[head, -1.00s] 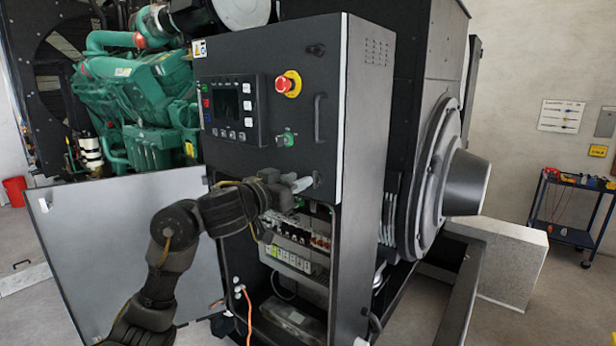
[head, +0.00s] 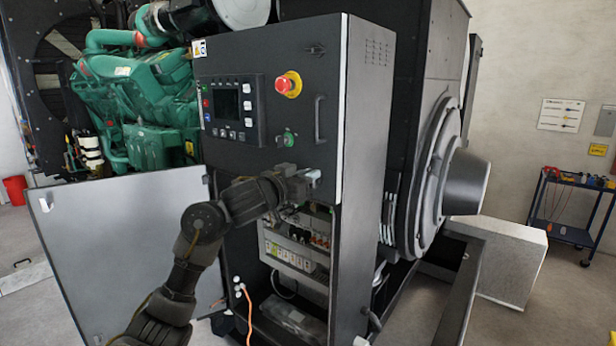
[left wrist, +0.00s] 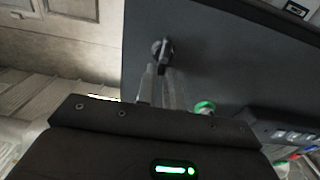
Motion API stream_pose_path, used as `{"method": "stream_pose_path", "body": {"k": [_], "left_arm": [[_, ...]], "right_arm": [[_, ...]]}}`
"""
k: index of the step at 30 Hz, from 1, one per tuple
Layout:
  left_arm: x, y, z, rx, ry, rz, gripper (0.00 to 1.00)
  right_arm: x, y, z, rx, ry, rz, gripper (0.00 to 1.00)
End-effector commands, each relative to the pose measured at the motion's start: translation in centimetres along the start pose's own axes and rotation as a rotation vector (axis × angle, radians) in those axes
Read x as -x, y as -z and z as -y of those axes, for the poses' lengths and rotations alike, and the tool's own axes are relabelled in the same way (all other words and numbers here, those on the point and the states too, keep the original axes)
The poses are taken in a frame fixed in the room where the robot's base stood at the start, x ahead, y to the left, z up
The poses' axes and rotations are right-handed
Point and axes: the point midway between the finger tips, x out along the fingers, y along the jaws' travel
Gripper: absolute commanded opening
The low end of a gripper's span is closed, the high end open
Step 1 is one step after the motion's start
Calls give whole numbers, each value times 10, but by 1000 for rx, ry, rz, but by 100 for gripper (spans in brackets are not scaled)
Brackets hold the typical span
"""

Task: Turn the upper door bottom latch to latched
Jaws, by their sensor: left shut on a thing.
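The upper door (head: 235,163) is the dark panel with the controls on the cabinet front, and it lies closed against the cabinet. Its bottom latch (left wrist: 162,48) is a small dark knob near the door's lower corner, seen in the left wrist view. In the head view my gripper mostly hides that latch. My left gripper (head: 312,178) is at the latch, its fingers shut on it; they also show in the left wrist view (left wrist: 160,85). The latch's exact angle is hard to tell. The top latch (head: 316,48) shows near the door's upper right corner. My right gripper is not in view.
A vertical handle (head: 319,119), a green selector switch (head: 289,139) and a red emergency stop (head: 288,84) stick out from the upper door. Below is an open bay with breakers (head: 290,258). A grey open panel (head: 120,250) stands at left. A tool cart (head: 568,205) is far right.

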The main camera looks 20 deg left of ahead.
Motion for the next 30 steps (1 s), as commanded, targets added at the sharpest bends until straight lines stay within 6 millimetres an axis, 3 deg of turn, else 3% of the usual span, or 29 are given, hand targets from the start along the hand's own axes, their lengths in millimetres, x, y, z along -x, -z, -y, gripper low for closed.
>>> {"method": "stream_pose_path", "body": {"k": [14,30], "left_arm": [[0,-2,-2,-96,-1,4,0],[0,-7,-10,-572,-2,5,0]], "right_arm": [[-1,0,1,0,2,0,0],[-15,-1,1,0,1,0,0]]}}
